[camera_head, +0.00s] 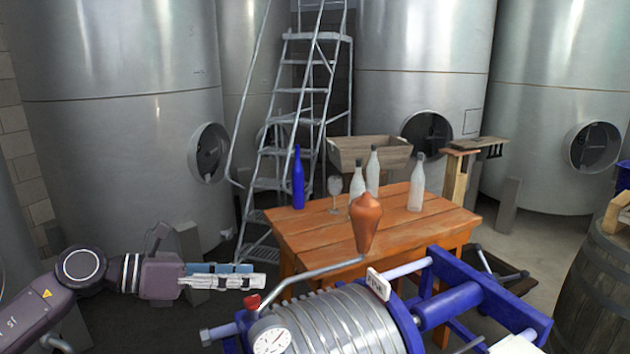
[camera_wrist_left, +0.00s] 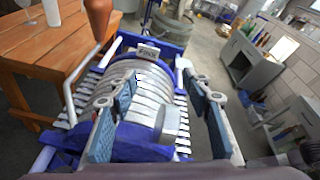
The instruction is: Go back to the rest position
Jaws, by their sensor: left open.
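My left gripper (camera_head: 225,276) comes in from the lower left in the head view, with its fingers pointing right. It is in the air left of the press with the blue frame. In the left wrist view my left gripper (camera_wrist_left: 160,90) shows two fingers spread well apart, with nothing held between them. The press lies behind the fingers in that view. My right gripper is in neither view.
The press (camera_head: 335,320) with a ribbed drum and gauge stands in front.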

